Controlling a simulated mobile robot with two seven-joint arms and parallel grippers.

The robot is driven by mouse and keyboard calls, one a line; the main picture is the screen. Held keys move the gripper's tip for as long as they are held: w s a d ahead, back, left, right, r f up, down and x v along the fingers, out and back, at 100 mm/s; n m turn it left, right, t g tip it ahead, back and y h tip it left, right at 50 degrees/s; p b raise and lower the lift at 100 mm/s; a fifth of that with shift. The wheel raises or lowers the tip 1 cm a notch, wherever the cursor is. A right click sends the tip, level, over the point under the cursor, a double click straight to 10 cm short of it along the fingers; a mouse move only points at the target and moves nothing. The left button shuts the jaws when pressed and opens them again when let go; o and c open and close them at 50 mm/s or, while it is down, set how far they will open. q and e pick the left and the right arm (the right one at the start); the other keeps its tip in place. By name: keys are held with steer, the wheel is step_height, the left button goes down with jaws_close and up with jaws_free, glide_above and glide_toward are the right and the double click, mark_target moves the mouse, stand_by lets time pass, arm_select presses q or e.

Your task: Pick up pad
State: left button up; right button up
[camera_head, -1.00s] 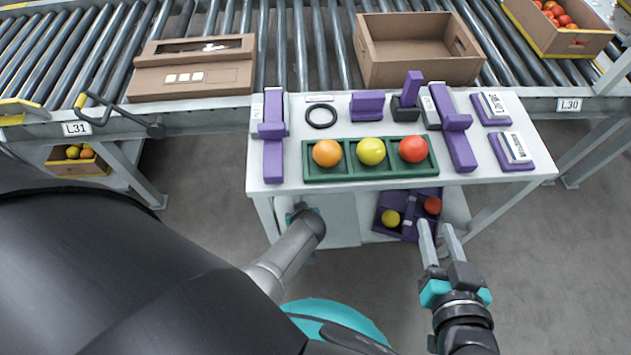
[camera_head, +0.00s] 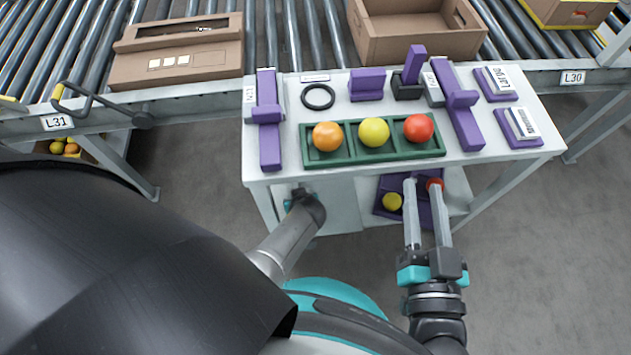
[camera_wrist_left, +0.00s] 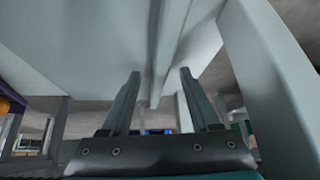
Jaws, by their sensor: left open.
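Two flat purple pads, each bearing a white labelled block, lie at the table's right end: the back one (camera_head: 508,97) and the front one (camera_head: 526,143). I cannot tell which is the task's pad. My right gripper (camera_head: 423,182) is open and empty in front of the table, below the top's front edge and left of these pads. It overlaps the lower purple tray in the picture. My left arm reaches to the table's front left, its fingers hidden in the head view. In the left wrist view my left gripper (camera_wrist_left: 160,73) is open and empty, close to pale table panels.
A purple tray (camera_head: 425,215) holds fruit below. Cardboard boxes sit on the roller conveyor behind.

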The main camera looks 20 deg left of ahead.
arm_select(q)
jaws_close()
stand_by(0.3)
steer(key=shift+r, duration=0.15)
stand_by(0.5)
